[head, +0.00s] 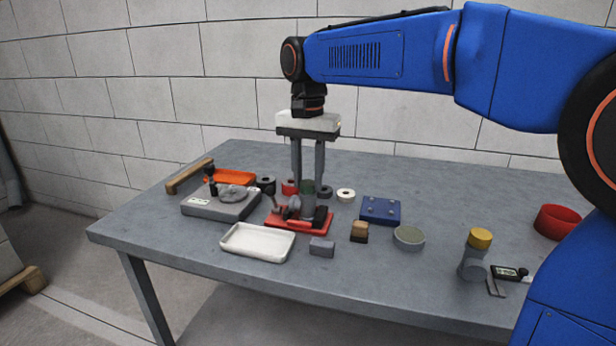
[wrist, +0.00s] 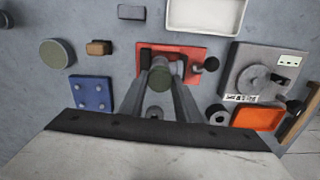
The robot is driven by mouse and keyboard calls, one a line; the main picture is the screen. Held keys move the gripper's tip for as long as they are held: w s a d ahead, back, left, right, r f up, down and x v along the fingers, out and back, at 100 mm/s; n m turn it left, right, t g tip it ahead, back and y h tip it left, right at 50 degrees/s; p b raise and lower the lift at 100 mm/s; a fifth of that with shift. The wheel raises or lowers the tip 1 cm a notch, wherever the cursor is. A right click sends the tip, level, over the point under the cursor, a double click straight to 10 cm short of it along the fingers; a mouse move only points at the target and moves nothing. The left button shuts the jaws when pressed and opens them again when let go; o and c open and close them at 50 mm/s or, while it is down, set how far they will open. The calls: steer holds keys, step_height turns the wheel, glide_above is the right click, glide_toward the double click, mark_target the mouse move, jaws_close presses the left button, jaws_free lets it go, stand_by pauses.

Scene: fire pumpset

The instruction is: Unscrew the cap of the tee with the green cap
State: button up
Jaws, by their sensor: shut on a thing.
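The tee with the green cap is grey and sits on a red fixture (head: 290,221) on the table. The green cap (head: 308,187) points up and is between the fingertips of my gripper (head: 309,186). My gripper reaches straight down and is shut on the cap. In the wrist view the cap (wrist: 161,76) shows end-on between the two fingers, above the red fixture (wrist: 197,53). The fingers hide part of the cap and tee. Whether the cap's thread is engaged cannot be seen.
A white tray (head: 243,254) and a grey block (head: 321,248) are in front. A grey device (head: 208,205) and an orange tray (head: 238,176) are left. A blue plate (head: 380,209) is right. Another tee with a yellow cap (head: 480,238) stands farther right.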

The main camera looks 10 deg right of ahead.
steer(key=shift+n, duration=0.3)
steer(key=n, duration=0.3)
steer(key=shift+n, duration=0.8)
steer(key=n, duration=0.3)
steer(key=shift+n, duration=0.8)
steer(key=shift+n, duration=2.3)
